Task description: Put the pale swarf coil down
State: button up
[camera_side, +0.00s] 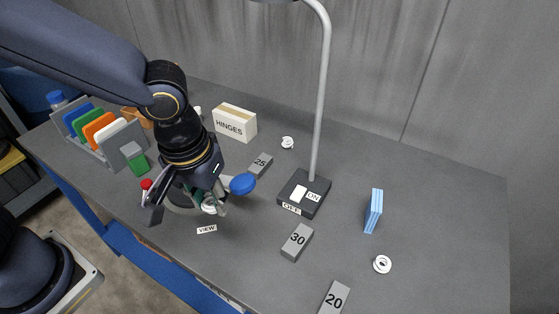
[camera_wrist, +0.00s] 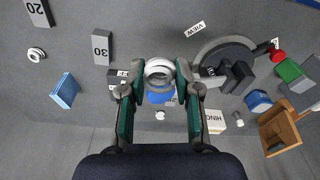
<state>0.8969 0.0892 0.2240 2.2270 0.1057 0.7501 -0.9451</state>
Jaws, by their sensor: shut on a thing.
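The pale swarf coil (camera_wrist: 158,72), a whitish ring, is between the two fingertips of my gripper (camera_wrist: 158,80) in the wrist view. My gripper is shut on it. In the side view the coil (camera_side: 209,208) shows partly behind the fingers of my gripper (camera_side: 188,203), near the VIEW label (camera_side: 207,229). I cannot tell how high the coil is above the grey table (camera_side: 440,215). Two similar pale coils lie on the table, one at the back (camera_side: 287,142) and one at the right (camera_side: 382,264).
A round grey base (camera_wrist: 225,45) lies beside my gripper. A blue round piece (camera_side: 243,183) is close to the fingers. The lamp (camera_side: 322,100) rises from a switch box (camera_side: 303,194). Grey blocks marked 25 (camera_side: 260,165), 30 (camera_side: 297,241) and 20 (camera_side: 334,299) stand about. The right back is clear.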

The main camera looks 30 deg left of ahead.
notch_tip(320, 180, up, 9)
jog(key=shift+r, duration=0.1)
jog(key=w+a, duration=2.2)
jog(key=a, duration=0.1)
send_over(234, 112)
jog(key=s, duration=0.1)
notch_tip(234, 112, down, 14)
jog(key=shift+f, duration=0.15)
jog(key=shift+w+f, duration=0.3)
jog(key=shift+f, duration=0.05)
jog(key=shift+w+f, duration=0.1)
jog(key=shift+f, duration=1.5)
jog(key=shift+f, duration=0.15)
